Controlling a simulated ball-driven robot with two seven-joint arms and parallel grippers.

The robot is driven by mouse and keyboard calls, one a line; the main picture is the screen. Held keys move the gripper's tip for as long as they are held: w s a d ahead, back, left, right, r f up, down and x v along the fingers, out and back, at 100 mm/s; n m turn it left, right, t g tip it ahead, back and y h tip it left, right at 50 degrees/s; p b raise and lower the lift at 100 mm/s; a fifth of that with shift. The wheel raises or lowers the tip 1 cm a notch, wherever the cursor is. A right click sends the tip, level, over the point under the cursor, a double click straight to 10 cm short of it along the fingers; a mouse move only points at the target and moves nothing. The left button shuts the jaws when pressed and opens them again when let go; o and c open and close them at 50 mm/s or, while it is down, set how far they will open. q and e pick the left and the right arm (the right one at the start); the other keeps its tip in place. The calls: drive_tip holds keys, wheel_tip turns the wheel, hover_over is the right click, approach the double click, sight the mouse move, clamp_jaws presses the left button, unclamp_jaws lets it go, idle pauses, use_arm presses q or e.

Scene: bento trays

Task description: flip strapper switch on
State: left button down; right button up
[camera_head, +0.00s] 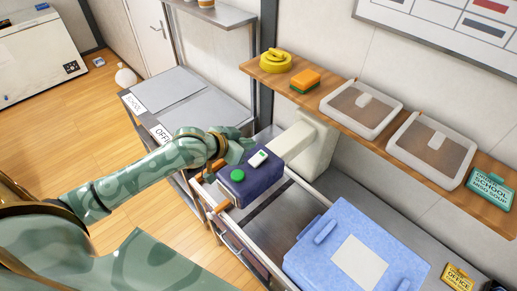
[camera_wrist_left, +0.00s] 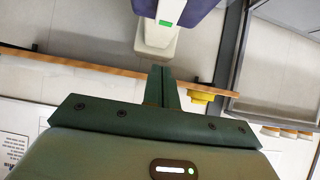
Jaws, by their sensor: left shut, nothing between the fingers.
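The strapper (camera_head: 268,181) is a dark purple box with a cream arm (camera_head: 320,140) behind it. My left gripper (camera_head: 243,146) is beside the strapper's top, close to the switch; contact cannot be told. Its fingers (camera_wrist_left: 160,80) are together and empty in the left wrist view. My right gripper is not in view.
A blue lidded box (camera_head: 318,262) stands right of the strapper.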

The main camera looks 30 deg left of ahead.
sight(259, 156)
use_arm(q)
drive_tip(key=x, duration=0.4)
drive_tip(key=f+x, duration=0.1)
drive_tip(key=x, duration=0.1)
drive_tip(key=shift+s+a+f, duration=0.1)
drive_tip(key=shift+s+f, duration=0.05)
drive_tip(key=shift+s, duration=0.15)
drive_tip(key=shift+f+p, duration=0.3)
drive_tip(key=shift+f, duration=0.6)
drive_tip(key=shift+w, duration=0.1)
